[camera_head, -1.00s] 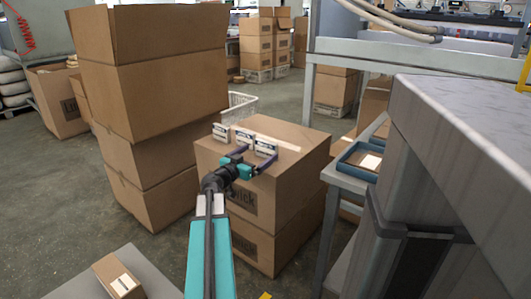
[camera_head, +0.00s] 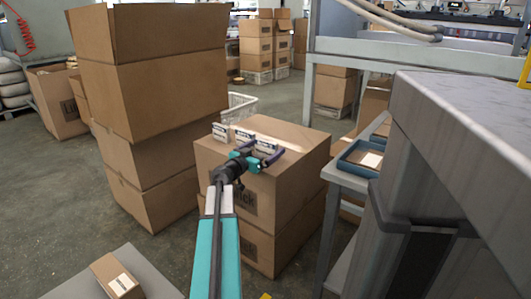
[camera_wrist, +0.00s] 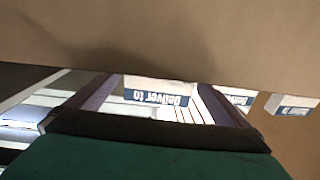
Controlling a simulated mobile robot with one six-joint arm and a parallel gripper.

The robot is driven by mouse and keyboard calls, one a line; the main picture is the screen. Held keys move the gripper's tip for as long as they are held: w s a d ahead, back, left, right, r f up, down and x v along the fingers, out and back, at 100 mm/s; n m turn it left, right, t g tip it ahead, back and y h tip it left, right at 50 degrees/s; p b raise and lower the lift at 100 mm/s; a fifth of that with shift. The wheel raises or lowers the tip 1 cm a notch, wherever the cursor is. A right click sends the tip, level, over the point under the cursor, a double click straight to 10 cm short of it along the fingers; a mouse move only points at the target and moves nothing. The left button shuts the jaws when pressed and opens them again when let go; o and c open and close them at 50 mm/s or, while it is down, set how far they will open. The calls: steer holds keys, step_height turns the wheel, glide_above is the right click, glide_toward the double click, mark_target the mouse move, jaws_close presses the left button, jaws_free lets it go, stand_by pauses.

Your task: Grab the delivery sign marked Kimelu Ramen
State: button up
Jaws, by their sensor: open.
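Three small white delivery signs stand in a row on top of a cardboard box: a left sign (camera_head: 221,132), a middle sign (camera_head: 244,136) and a right sign (camera_head: 267,147). Their names are too small to read in the head view. My gripper (camera_head: 262,153) is open at the right sign, its purple fingers spread to either side. In the wrist view my gripper (camera_wrist: 157,88) shows one sign (camera_wrist: 157,97) between the fingers, upside down, with "Deliver to" readable. Its lower part is hidden, so I cannot tell whether it says Kimelu Ramen.
The signs' box (camera_head: 295,163) is the top of a stack. A taller carton stack (camera_head: 150,75) stands close on the left. A metal table with a blue tray (camera_head: 350,165) is on the right, and a grey machine (camera_head: 480,130) fills the near right.

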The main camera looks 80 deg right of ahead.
steer(key=shift+s+d, duration=0.2)
steer(key=shift+d, duration=0.2)
steer(key=c, duration=1.2)
